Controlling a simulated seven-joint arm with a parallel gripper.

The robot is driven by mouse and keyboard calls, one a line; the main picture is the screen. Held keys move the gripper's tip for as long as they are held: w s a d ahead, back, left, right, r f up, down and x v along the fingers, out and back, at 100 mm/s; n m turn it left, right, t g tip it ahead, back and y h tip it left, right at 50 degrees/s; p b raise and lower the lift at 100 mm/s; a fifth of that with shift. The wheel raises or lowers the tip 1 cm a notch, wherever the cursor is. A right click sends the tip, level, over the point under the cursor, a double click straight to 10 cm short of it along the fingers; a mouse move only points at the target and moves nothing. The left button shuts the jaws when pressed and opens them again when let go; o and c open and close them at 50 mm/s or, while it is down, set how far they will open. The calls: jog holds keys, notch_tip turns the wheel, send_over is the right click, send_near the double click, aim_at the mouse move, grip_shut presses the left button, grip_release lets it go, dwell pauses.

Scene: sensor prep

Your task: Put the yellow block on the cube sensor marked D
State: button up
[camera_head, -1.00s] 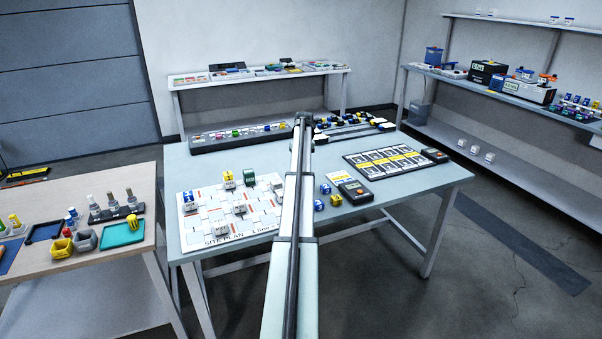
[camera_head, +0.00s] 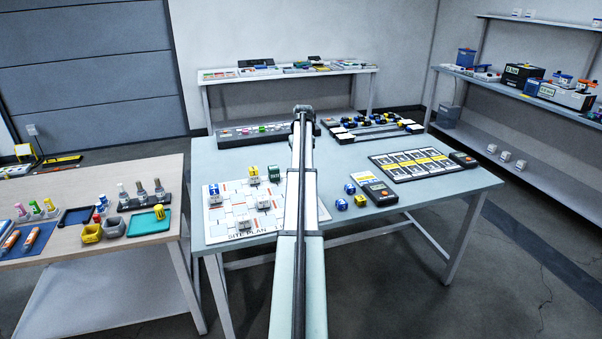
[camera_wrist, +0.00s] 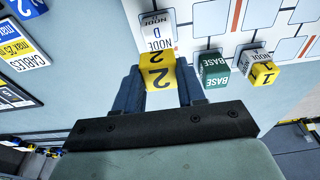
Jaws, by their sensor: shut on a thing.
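In the wrist view my gripper (camera_wrist: 158,90) is shut on a yellow block (camera_wrist: 157,76) marked 2. The white cube sensor (camera_wrist: 158,32) marked D lies just beyond the block, on the site plan (camera_wrist: 205,22). The block overlaps its near side in the picture; I cannot tell whether they touch or how high the block is. In the head view my own arm covers my gripper, the held block and sensor D. The site plan board (camera_head: 236,236) shows left of the arm.
A blue block (camera_wrist: 28,8) is at upper left. A meter (camera_head: 380,193) and loose cubes (camera_head: 350,188) lie right of my arm.

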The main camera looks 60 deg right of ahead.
jog(key=shift+f, duration=2.9)
jog(key=shift+f, duration=0.1)
jog(key=o, duration=1)
jog(key=shift+o, duration=0.2)
notch_tip(320, 180, up, 12)
jog(key=s+a, duration=0.1)
jog(key=shift+s+a, duration=0.15)
